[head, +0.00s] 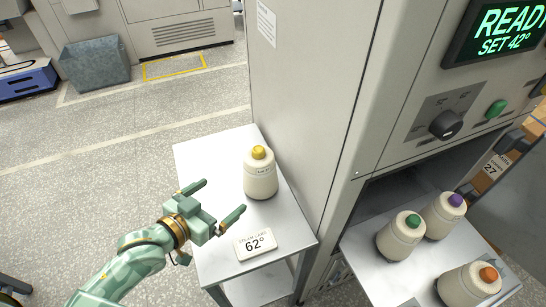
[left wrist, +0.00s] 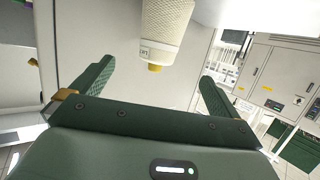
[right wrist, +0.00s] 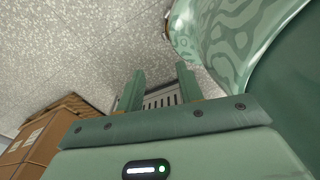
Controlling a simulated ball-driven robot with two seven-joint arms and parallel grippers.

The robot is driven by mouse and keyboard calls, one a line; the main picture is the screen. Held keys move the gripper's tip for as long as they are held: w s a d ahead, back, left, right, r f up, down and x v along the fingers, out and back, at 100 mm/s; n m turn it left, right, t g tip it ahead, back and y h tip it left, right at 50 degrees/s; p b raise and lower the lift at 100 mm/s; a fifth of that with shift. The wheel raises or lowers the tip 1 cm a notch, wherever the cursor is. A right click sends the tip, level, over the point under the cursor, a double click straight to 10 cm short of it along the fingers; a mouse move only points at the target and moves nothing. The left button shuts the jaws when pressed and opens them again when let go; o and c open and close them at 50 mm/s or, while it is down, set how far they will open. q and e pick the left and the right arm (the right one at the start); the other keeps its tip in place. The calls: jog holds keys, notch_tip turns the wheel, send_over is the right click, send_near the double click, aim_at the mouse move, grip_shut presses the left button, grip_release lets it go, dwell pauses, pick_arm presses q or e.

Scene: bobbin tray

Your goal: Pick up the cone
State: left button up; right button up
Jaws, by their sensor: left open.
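A cream cone (head: 261,180) with a yellow top stands upright on the small metal side table (head: 205,150). My left gripper (head: 223,195) is open and empty, to the left of the cone and apart from it. In the left wrist view the cone (left wrist: 170,30) appears upside down, beyond the gap between the open fingers (left wrist: 157,72). My right gripper (right wrist: 160,88) shows only in the right wrist view, with a gap between its fingers and nothing in it.
A tall grey cabinet (head: 305,90) stands right beside the table. At right, a metal shelf (head: 365,268) holds cones with green (head: 400,238), purple (head: 445,215) and orange (head: 470,287) tops.

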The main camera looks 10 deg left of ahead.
aim_at(250, 173)
pick_arm(q)
jog(key=b+x, duration=0.1)
jog(key=x, duration=0.7)
jog(key=shift+b, duration=0.3)
jog(key=x, duration=0.3)
jog(key=shift+d+b, duration=0.1)
jog(key=shift+b, duration=0.2)
jog(key=shift+w+d, duration=0.15)
jog(key=shift+w, duration=0.4)
jog(key=b+x, duration=0.1)
jog(key=x, duration=0.3)
jog(key=shift+f+b, duration=0.1)
jog(key=shift+b, duration=0.25)
jog(key=shift+w+d+f, duration=0.1)
jog(key=shift+w+d, duration=0.05)
jog(key=shift+w, duration=0.25)
pick_arm(e)
jog(key=f, duration=0.2)
jog(key=s+f, duration=0.1)
jog(key=f, duration=0.1)
jog(key=shift+s+a, duration=0.1)
jog(key=shift+a, duration=0.05)
pick_arm(q)
jog(key=shift+s, duration=0.1)
jog(key=shift+c, duration=0.3)
